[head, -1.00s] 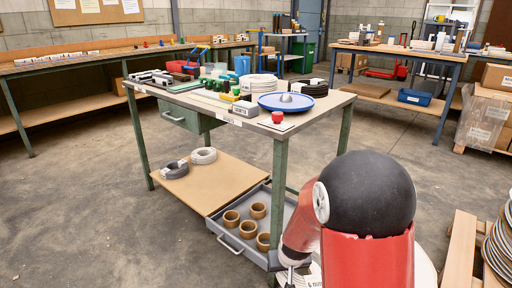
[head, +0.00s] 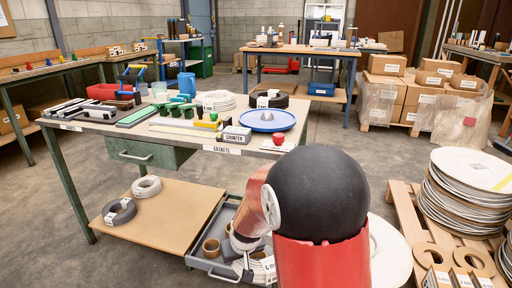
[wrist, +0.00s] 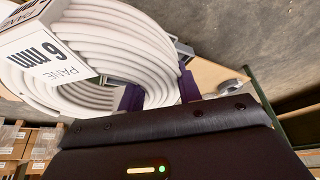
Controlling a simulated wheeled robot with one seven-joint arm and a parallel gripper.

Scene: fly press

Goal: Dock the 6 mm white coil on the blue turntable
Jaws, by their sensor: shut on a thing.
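The 6 mm white coil (wrist: 130,50) fills the upper left of the wrist view, with its "6 mm" label facing the camera. My gripper (wrist: 160,96) is shut on the coil; its purple fingers show at the coil's near edge. In the head view the held coil (head: 263,271) shows low in front of the bench, partly hidden by my arm. The blue turntable (head: 256,125), a round plate with a grey central hub, is on the bench top near its right end. It looks empty and is well apart from the coil.
On the bench (head: 178,137), a white coil stack (head: 215,101), a black coil (head: 274,101), a counter box (head: 236,135) and a red button (head: 278,138) surround the turntable. Below are a shelf (head: 165,215) with two coils and an open drawer (head: 205,262). A pallet of discs (head: 462,190) stands right.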

